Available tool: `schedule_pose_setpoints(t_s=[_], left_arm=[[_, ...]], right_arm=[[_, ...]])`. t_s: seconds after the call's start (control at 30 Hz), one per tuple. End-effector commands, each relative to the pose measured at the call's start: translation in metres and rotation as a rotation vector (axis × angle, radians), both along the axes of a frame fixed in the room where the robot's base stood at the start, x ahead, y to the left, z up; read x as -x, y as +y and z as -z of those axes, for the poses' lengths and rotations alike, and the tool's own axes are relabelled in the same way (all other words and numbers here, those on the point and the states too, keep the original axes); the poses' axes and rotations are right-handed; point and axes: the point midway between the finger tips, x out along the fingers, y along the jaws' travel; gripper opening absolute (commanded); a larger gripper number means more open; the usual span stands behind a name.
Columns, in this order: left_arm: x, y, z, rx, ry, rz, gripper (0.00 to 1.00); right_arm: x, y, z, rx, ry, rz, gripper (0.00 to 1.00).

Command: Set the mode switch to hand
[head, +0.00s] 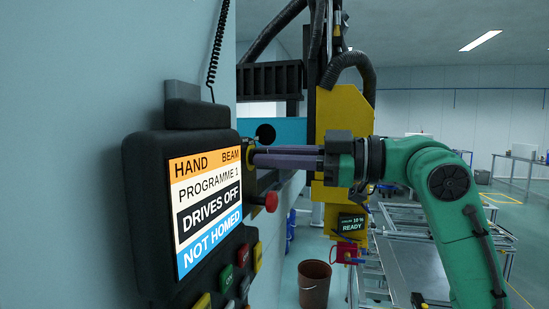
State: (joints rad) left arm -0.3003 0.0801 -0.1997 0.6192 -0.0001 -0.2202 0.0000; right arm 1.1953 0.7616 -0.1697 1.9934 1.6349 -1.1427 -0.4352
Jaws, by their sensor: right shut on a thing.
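The control panel (145,180) is a dark box on the left, seen at a steep angle. Its screen (207,205) reads HAND, BEAM, PROGRAMME 1, DRIVES OFF and NOT HOMED. The mode switch (249,156) is at the far side of the screen, with only a bit of yellowish rim showing. My right gripper (257,157) reaches in from the right, its long fingers level and shut on the switch. The fingers hide most of the switch, so I cannot tell where it points. My left gripper is not in view.
A red mushroom button (271,202) sticks out just below my right fingers. Several coloured buttons (242,255) lie under the screen. A yellow machine head (345,115) stands behind my right gripper. A brown bucket (314,283) is on the floor.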

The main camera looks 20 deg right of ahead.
Motion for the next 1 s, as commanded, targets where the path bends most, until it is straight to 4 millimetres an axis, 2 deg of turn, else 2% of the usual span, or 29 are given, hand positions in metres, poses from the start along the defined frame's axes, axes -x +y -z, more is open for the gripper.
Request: schedule_pose_setpoints(t_s=[0.4,0.97,1.0], left_arm=[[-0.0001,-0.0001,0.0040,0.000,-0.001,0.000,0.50],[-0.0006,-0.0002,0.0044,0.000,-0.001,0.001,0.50],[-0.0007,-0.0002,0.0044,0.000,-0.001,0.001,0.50]], right_arm=[[0.0002,0.0005,0.0014,0.126,-0.196,0.000,0.00],[0.0003,0.0005,0.0012,0.150,-0.233,0.001,0.00],[0.0003,0.0005,0.0012,0.150,-0.233,0.001,0.16]])
